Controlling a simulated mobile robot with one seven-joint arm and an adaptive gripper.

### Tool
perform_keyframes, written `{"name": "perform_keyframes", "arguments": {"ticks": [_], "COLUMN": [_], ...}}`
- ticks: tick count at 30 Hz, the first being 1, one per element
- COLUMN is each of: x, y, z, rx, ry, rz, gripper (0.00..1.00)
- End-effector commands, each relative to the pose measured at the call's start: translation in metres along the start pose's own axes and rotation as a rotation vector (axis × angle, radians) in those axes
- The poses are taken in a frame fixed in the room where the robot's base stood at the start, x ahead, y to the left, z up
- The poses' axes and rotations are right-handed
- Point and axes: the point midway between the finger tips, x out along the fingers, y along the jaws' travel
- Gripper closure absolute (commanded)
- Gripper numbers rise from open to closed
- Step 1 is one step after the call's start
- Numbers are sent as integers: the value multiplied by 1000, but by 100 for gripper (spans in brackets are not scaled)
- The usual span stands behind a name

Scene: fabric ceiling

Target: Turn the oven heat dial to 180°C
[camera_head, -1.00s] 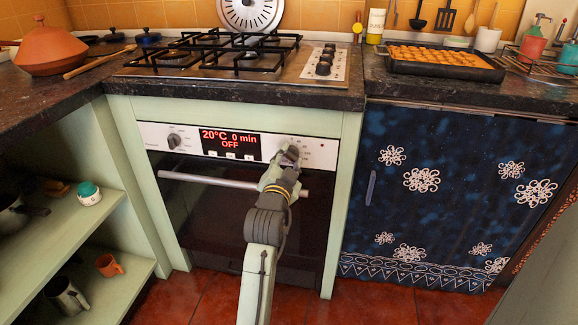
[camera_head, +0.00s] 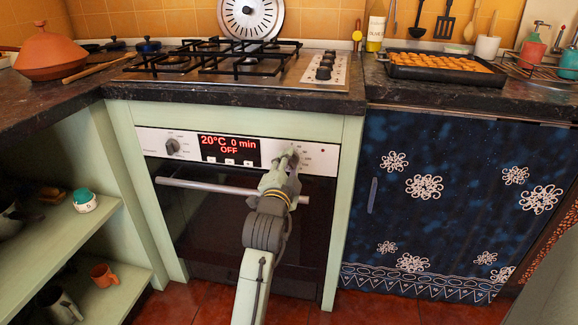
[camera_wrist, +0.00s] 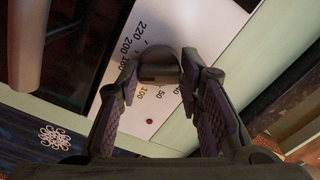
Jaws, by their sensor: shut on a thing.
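The oven (camera_head: 225,215) has a white control panel with a red display (camera_head: 229,150) reading 20°C, 0 min, OFF. My gripper (camera_head: 291,158) is at the right part of this panel and covers most of the heat dial in the head view. In the wrist view the dial (camera_wrist: 159,64) is a dark round knob between the two fingertips of my gripper (camera_wrist: 157,72). The fingers are closed on it from both sides. Printed numbers such as 50, 100, 200 and 220 show around the dial. Its pointer mark cannot be made out.
A second knob (camera_head: 173,146) is at the panel's left. The oven handle (camera_head: 215,187) runs below the panel, close under my gripper. The worktop with the gas hob (camera_head: 235,65) overhangs above. A blue curtain (camera_head: 440,190) hangs at right, and open shelves (camera_head: 95,230) are at left.

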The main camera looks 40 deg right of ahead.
Motion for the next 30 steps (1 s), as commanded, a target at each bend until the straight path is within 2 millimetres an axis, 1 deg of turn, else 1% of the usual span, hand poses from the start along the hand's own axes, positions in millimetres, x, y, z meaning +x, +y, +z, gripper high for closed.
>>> {"name": "perform_keyframes", "arguments": {"ticks": [5, 6, 14, 15, 30], "x": [0, 0, 0, 0, 0], "y": [0, 0, 0, 0, 0], "z": [0, 0, 0, 0, 0], "rx": [0, -1, -1, -1, -7], "ry": [0, 0, 0, 0, 0], "rz": [0, 0, 0, 0, 0], "gripper": [95, 66, 48, 47, 47]}}
